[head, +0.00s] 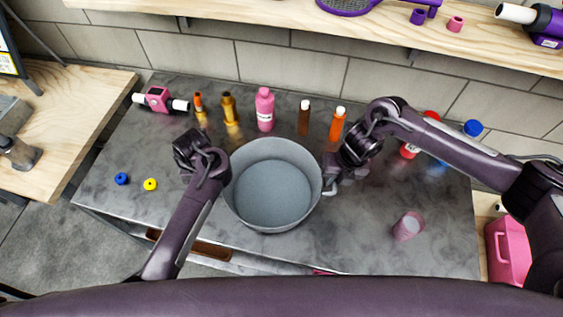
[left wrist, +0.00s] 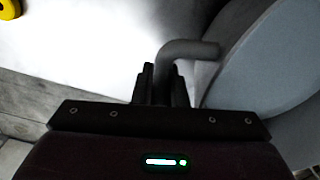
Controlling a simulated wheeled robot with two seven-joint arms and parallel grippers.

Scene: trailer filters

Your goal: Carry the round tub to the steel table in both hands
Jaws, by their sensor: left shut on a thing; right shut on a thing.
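The round tub (head: 273,190) is grey, open-topped and empty, with a handle on each side. It is upright over the middle of the grey mottled table (head: 400,261); I cannot tell whether its base touches the top. My left gripper (head: 216,175) is at the tub's left side, and in the left wrist view its fingers (left wrist: 163,88) are shut on a bent grey handle (left wrist: 190,49). My right gripper (head: 338,174) is at the tub's right side, shut on the right handle (head: 330,189). Its fingertips are partly hidden by the wrist.
Bottles stand along the back: a pink bottle (head: 265,109), a gold one (head: 230,108) and an orange one (head: 337,124). A pink cup (head: 408,226) stands front right. Yellow (head: 150,184) and blue (head: 121,179) pieces lie left. A wooden bench (head: 62,112) is far left.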

